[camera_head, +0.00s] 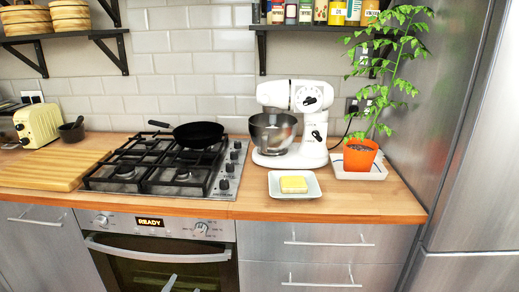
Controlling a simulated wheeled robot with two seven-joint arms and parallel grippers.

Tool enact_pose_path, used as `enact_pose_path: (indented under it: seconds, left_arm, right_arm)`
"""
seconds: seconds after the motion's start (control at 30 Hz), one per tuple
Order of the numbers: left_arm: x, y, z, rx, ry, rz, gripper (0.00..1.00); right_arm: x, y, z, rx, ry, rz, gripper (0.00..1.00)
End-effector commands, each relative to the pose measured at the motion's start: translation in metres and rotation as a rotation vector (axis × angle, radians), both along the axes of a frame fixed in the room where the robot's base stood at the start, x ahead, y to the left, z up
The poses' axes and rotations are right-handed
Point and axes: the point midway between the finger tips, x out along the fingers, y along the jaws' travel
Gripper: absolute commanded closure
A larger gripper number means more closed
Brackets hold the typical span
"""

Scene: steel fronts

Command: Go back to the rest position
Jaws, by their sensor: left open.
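My left gripper (180,287) shows only at the bottom edge of the head view, in front of the oven door (160,268). Its light fingertips stand apart with nothing seen between them. The rest of the gripper and its arm are cut off by the frame. I cannot tell from this view how far it is from the oven handle (158,252). My right gripper is not in view.
The wooden counter (250,207) holds a toaster (38,125), a gas hob (125,172) with a black pan (198,134), a stand mixer (300,125), a butter dish (280,192) and a potted plant (360,155). A steel fridge (480,165) stands right. Drawers are shut.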

Motion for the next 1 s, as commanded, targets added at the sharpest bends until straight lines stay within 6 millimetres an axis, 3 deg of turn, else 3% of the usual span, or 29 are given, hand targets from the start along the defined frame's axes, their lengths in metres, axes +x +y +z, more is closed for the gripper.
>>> enact_pose_path:
  seconds: [0.27,0.47,0.6,0.8,0.9,1.0]
  left_arm:
    - [-0.042,-0.007,-0.147,-0.120,0.283,0.029,0.49]
    - [-0.104,-0.015,-0.258,-0.220,0.510,0.074,0.49]
    - [-0.161,-0.021,-0.327,-0.286,0.664,0.116,0.49]
    - [-0.248,-0.031,-0.404,-0.367,0.860,0.183,0.49]
    - [-0.283,-0.035,-0.428,-0.393,0.930,0.211,0.49]
    - [-0.306,-0.038,-0.442,-0.412,0.974,0.230,0.49]
  right_arm:
    - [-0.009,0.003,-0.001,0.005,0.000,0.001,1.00]
    - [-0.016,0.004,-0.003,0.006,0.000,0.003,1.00]
    - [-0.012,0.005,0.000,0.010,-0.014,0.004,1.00]
    - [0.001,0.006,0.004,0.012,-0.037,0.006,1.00]
    - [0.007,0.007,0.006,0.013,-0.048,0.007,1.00]
    - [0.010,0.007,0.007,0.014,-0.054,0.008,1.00]
